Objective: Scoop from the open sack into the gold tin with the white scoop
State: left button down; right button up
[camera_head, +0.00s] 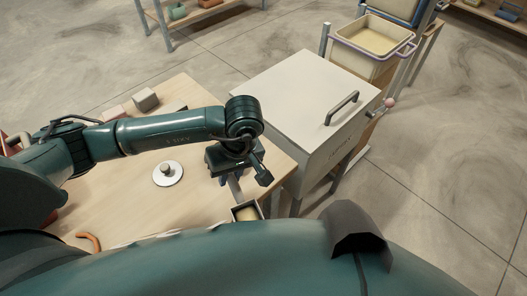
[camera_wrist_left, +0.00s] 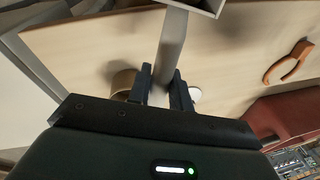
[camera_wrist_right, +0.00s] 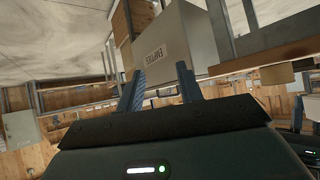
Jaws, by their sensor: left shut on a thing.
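My left gripper (camera_head: 240,188) is shut on the handle of the white scoop (camera_head: 246,212), above the table's right part. In the left wrist view the scoop's pale handle (camera_wrist_left: 172,45) runs up from between the fingers (camera_wrist_left: 165,92) to the bowl at the top edge. The bowl's inside looks tan in the head view; I cannot tell whether that is feed. The gold tin (camera_wrist_left: 122,84) stands on the table, partly behind one finger in the left wrist view. I cannot make out the open sack. My right gripper (camera_wrist_right: 162,85) is open and empty, away from the table.
A white disc with a knob (camera_head: 168,175) and orange pliers (camera_head: 89,241) lie on the wooden table (camera_head: 205,205). A white cabinet (camera_head: 300,95) with a handle stands close on the right.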

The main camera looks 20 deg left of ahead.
pick_arm(q)
jog(key=d+r+m+t+h+b, duration=0.1)
jog(key=d+r+m+h+b, duration=0.1)
jog(key=m, duration=1.4)
jog(key=w+d+r+m+h+b, duration=0.1)
jog(key=d+r+m+h+b, duration=0.2)
jog(key=m, duration=1.3)
jog(key=d+r+b, duration=0.1)
jog(key=d+r, duration=0.2)
jog(key=r, duration=0.2)
jog(key=shift+w+d+t, duration=0.25)
jog(key=shift+t, duration=0.15)
pick_arm(e)
jog(key=shift+w+a+f+n+t+y, duration=0.2)
jog(key=shift+a+f+t+y, duration=0.1)
jog(key=shift+a, duration=0.2)
jog(key=shift+w+a+f+n+t+y, duration=0.1)
jog(key=shift+w+a+f+t+y, duration=0.15)
jog(key=shift+a, duration=0.25)
pick_arm(q)
jog(key=shift+f, duration=0.25)
pick_arm(e)
jog(key=shift+s+f, duration=0.1)
jog(key=shift+f, duration=0.1)
